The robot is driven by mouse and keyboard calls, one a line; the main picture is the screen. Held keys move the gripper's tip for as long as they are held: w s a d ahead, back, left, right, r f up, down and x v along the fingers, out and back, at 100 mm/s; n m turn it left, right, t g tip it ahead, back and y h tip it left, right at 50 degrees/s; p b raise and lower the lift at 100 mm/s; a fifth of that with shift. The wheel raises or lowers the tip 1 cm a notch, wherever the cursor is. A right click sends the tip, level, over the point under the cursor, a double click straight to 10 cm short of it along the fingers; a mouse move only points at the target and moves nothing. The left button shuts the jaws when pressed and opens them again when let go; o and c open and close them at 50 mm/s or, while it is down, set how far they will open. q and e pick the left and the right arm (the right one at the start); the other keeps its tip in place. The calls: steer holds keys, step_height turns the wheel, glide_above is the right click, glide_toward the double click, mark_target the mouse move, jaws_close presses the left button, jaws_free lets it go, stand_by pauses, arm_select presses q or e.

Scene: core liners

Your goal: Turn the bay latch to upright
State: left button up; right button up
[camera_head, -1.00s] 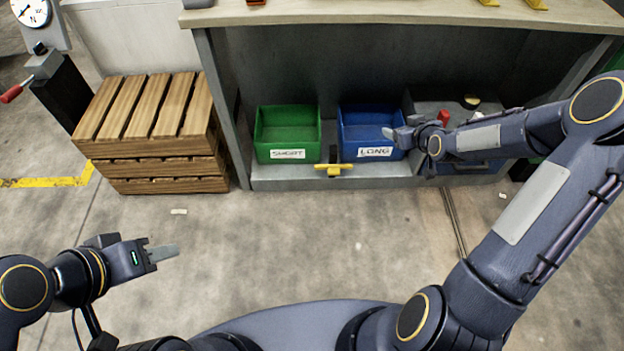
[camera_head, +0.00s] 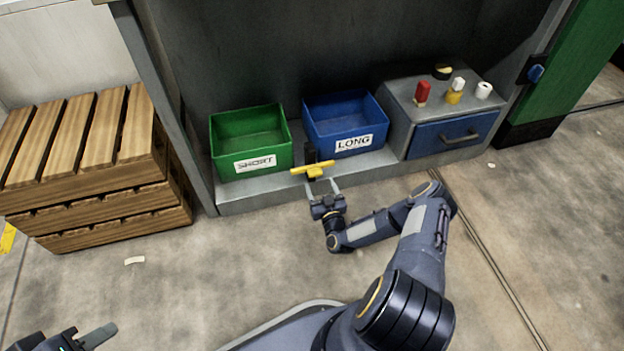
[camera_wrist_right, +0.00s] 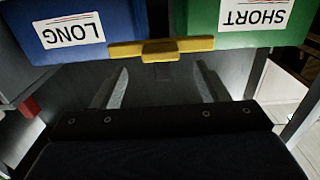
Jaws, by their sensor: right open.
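The yellow bay latch (camera_head: 313,169) is a bar on a dark mount at the bay's front edge, between the green and blue bins. Its bar lies crosswise, close to horizontal, and it also shows in the right wrist view (camera_wrist_right: 160,48). My right gripper (camera_head: 321,184) is open just in front of the latch. In the wrist view its two fingers (camera_wrist_right: 161,80) stand apart below the bar, with no clear contact and nothing between them. My left gripper (camera_head: 97,337) is at the bottom left, far from the latch; its jaw gap is not clear.
The green SHORT bin (camera_head: 272,165) and the blue LONG bin (camera_head: 371,140) flank the latch. A grey drawer unit (camera_head: 404,122) with small items on top stands right. Wooden crates (camera_head: 160,222) stand left. The floor in front is open.

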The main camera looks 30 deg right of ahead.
mark_target(316, 175)
steer(key=b+x, duration=0.1)
steer(key=x, duration=0.3)
steer(key=shift+w+f, duration=0.1)
steer(key=shift+f, duration=0.05)
steer(key=shift+w+d+b, duration=0.15)
steer(key=shift+w+b, duration=0.25)
steer(key=shift+w, duration=0.2)
steer(key=c, duration=1.4)
steer(key=shift+s+r, duration=0.1)
steer(key=shift+r, duration=0.1)
